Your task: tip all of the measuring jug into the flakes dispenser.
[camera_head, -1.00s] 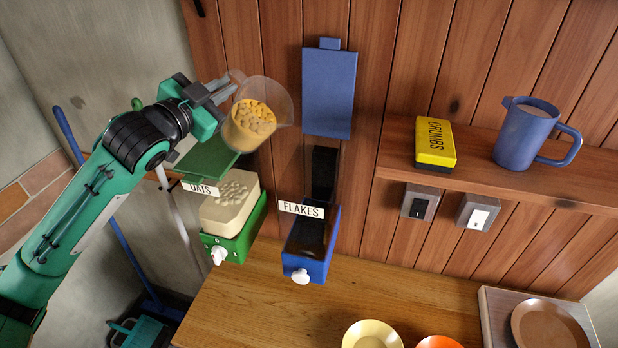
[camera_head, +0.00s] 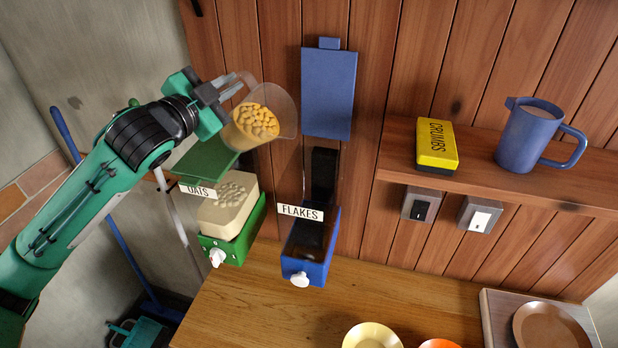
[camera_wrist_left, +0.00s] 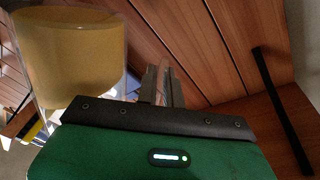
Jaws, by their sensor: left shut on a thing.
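The clear measuring jug (camera_head: 254,120) holds orange-yellow flakes and leans to the right in the head view. My left gripper (camera_head: 230,88) is shut on the jug at its handle side. The jug also shows in the left wrist view (camera_wrist_left: 70,55), at the upper left. The flakes dispenser (camera_head: 308,262) is a blue box with a white knob and a FLAKES label, below and to the right of the jug. Its blue lid (camera_head: 328,92) stands raised against the wall above its dark, see-through hopper. My right gripper is not in view.
The oats dispenser (camera_head: 232,245), green and full of pale oats, stands left of the flakes one with its green lid (camera_head: 205,163) open under the jug. A shelf (camera_head: 480,180) at right holds a yellow CRUMBS box (camera_head: 436,145) and a blue pitcher (camera_head: 530,140). Bowls stand on the counter (camera_head: 240,310).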

